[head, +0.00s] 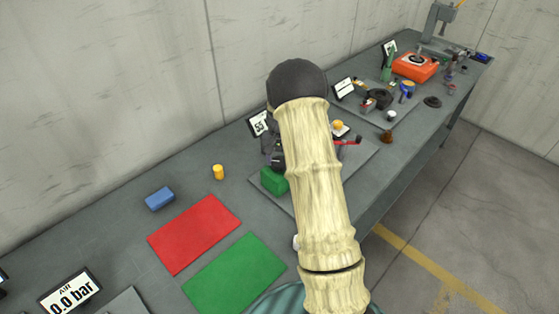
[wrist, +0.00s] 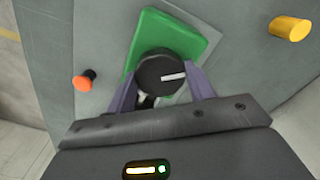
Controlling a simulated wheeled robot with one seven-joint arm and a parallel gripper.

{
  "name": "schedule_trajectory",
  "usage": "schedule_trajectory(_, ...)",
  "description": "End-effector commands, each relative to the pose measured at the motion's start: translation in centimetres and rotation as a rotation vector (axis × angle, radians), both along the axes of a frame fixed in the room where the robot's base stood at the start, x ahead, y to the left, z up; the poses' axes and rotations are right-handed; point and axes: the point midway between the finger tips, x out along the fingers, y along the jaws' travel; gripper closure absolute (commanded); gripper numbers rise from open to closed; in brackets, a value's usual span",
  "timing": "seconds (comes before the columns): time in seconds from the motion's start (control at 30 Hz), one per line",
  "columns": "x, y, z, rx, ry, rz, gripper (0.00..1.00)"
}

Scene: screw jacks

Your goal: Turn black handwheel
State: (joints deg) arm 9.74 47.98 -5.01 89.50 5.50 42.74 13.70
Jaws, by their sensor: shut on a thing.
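The black handwheel (wrist: 160,66) with a white pointer mark sits in front of a green block (wrist: 190,32) in the wrist view. My gripper (wrist: 163,78) has its two purple-grey fingers on either side of the wheel, shut on it. The white mark points to the right in the wrist view. In the head view the green block (head: 272,181) shows left of my arm. My arm hides the handwheel and fingertips there.
An orange knob (wrist: 83,81) and a yellow cylinder (wrist: 290,28) flank the block in the wrist view. In the head view, a display reading 55 (head: 258,123) stands behind. Left on the bench lie a red mat (head: 194,235), a green mat (head: 234,274) and a blue block (head: 159,199).

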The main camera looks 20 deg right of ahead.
Motion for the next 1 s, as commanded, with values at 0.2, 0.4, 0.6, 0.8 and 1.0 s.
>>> schedule_trajectory(0.2,-0.02,-0.02,-0.02,0.000,0.001,-0.090,0.70)
schedule_trajectory(0.4,-0.03,-0.02,-0.01,0.000,0.001,-0.119,0.70)
schedule_trajectory(0.6,-0.04,-0.02,-0.01,0.000,0.001,-0.121,0.70)
schedule_trajectory(0.8,-0.04,-0.03,-0.02,0.000,0.001,-0.120,0.33)
schedule_trajectory(1.0,-0.03,-0.03,-0.01,0.000,0.001,-0.120,0.25)
